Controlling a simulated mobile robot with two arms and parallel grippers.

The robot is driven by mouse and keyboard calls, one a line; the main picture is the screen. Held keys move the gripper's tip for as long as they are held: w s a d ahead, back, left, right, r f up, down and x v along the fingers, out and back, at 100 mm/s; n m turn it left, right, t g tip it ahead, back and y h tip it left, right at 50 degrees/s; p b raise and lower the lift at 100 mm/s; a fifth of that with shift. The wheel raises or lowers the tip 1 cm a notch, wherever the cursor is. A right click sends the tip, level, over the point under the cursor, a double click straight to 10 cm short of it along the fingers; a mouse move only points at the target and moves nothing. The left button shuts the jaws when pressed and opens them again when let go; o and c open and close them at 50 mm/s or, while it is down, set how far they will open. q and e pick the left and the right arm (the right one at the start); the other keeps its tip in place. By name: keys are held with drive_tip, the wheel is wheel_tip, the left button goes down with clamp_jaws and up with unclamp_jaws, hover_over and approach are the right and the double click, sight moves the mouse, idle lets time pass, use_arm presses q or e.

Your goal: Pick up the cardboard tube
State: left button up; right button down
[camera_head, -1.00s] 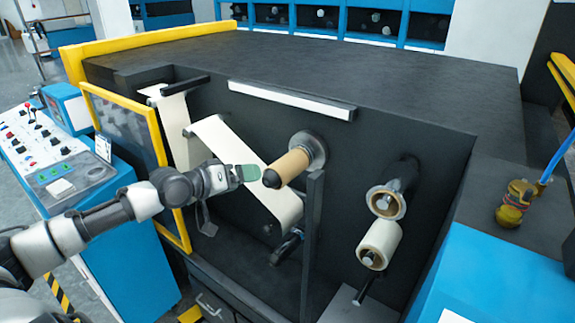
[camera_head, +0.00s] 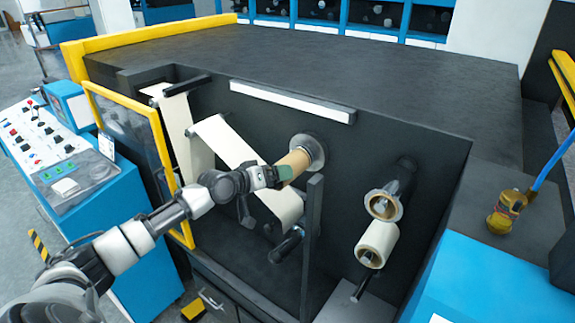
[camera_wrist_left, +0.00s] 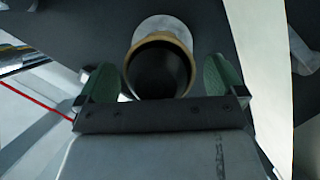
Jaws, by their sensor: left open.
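The cardboard tube (camera_head: 295,164) is brown and sits on a spindle with a round grey flange on the dark machine face. Its open end (camera_wrist_left: 160,43) faces the camera in the left wrist view, with a dark hollow inside. My left gripper (camera_head: 282,174) is at the tube's near end. In the left wrist view its two green finger pads (camera_wrist_left: 160,80) stand on either side of the tube's end, open. I cannot tell whether either pad touches the tube. My right gripper is not in view.
A dark upright post (camera_head: 312,245) stands just right of the tube. Pale web material (camera_head: 240,150) runs behind my left arm. Two more rolls (camera_head: 383,205) (camera_head: 378,243) are at the right. A yellow-framed door (camera_head: 160,150) stands open at the left.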

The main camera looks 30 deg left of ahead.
use_arm(q)
drive_tip(key=shift+w+d+f, duration=0.15)
drive_tip(key=shift+w, duration=0.25)
drive_tip(key=shift+s, duration=0.1)
drive_tip(key=shift+c, duration=1.3)
drive_tip(key=c, duration=0.8)
drive_tip(key=shift+o, duration=0.2)
